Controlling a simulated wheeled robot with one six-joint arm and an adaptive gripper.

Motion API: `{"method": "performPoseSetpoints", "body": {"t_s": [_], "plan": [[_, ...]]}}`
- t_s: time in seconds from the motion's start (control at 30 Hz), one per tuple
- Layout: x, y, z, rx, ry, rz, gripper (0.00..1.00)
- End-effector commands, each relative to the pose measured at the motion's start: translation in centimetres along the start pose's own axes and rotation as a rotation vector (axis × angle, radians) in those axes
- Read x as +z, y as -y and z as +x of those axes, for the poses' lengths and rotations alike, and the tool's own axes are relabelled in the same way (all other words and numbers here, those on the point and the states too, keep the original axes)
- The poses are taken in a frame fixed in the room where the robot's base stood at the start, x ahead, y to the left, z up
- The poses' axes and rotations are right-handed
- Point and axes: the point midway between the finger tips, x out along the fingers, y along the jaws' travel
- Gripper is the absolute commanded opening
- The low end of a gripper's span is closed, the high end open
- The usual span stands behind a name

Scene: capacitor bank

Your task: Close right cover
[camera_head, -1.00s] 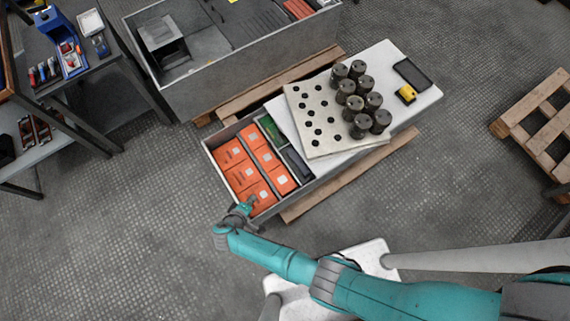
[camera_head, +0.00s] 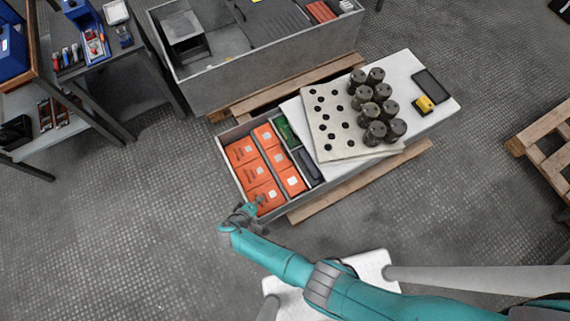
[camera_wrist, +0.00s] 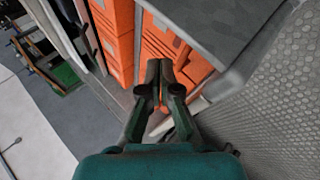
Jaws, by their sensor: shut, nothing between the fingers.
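A long crate (camera_head: 228,172) stands in the middle of the head view, its left end uncovered. A pale flat cover (camera_head: 413,74) lies over the rest of it; I take this as the right cover. My gripper (camera_head: 258,203) is at the crate's near left corner, by the orange boxes (camera_head: 258,172). In the wrist view my gripper (camera_wrist: 160,68) is shut and empty, pointing at the orange boxes (camera_wrist: 157,40) beside a grey wall (camera_wrist: 215,25). I cannot tell whether the fingertips touch anything.
A perforated plate (camera_head: 336,125), several dark capacitors (camera_head: 377,103), a yellow device (camera_head: 425,104) and a black tray (camera_head: 433,86) lie on the cover. A second crate (camera_head: 240,82) stands behind. A workbench (camera_head: 100,60) is at left, a pallet (camera_head: 545,143) at right. Near-left floor is clear.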

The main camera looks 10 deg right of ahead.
Motion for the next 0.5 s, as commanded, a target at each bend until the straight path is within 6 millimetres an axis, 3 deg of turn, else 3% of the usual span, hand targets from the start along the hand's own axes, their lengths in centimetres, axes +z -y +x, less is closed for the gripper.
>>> {"method": "performPoseSetpoints", "body": {"t_s": [0.27,0.5], "plan": [[0.0,0.0,-0.2,0.000,-0.001,0.000,0.00],[0.0,0.1,-2.8,-0.001,-0.004,-0.001,0.00]]}}
